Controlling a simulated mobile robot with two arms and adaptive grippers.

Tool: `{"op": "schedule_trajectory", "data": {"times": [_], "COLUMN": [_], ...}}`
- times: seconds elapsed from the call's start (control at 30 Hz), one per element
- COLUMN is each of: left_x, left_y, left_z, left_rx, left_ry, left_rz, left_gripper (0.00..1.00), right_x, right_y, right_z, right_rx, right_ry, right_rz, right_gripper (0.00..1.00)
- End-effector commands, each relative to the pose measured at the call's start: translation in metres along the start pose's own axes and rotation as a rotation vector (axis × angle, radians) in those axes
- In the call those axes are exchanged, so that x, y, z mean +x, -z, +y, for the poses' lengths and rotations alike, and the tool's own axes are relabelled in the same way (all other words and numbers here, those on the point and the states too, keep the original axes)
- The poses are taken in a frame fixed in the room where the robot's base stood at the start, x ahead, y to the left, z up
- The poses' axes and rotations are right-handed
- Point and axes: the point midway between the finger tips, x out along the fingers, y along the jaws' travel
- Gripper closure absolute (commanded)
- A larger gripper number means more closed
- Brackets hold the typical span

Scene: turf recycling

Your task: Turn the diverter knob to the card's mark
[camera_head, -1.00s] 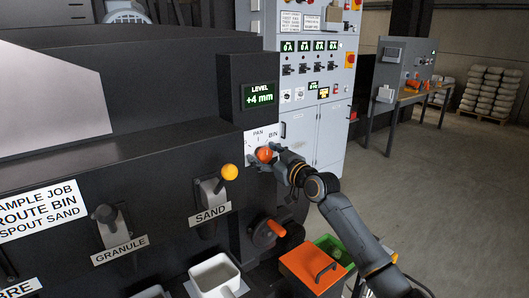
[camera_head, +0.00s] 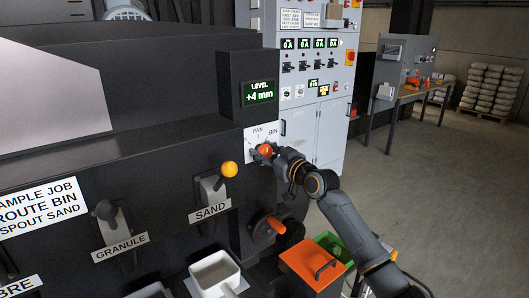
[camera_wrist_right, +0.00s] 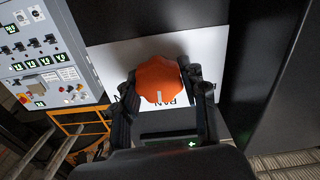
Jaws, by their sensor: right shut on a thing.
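The orange diverter knob (camera_head: 264,150) sits on a white plate (camera_head: 250,142) labelled PAN and BIN. My right gripper (camera_head: 263,152) is shut on the knob, with one finger on each side. The card (camera_head: 45,199) at the left reads sample job, route BIN, spout SAND. My left gripper is not in view.
The SAND lever (camera_head: 229,170) with a yellow ball and the GRANULE lever (camera_head: 105,210) are left of the knob. Below are an orange handle (camera_head: 276,225), an orange-lidded box (camera_head: 312,262) and a white pan (camera_head: 213,270). A level display (camera_head: 259,92) reads +4 mm.

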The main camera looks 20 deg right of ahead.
Motion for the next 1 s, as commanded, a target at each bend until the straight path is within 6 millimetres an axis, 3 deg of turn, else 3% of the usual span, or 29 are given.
{"op": "schedule_trajectory", "data": {"times": [0.7,1.0], "left_x": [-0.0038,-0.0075], "left_y": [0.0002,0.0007], "left_z": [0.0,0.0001], "left_rx": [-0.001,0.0], "left_ry": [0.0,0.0], "left_rz": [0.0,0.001], "left_gripper": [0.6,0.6], "right_x": [0.0002,0.0002], "right_y": [-0.0018,-0.0026], "right_z": [0.0015,0.0019], "right_rx": [0.593,0.752], "right_ry": [0.001,0.001], "right_rz": [-0.003,-0.004], "right_gripper": [0.89,0.89]}}
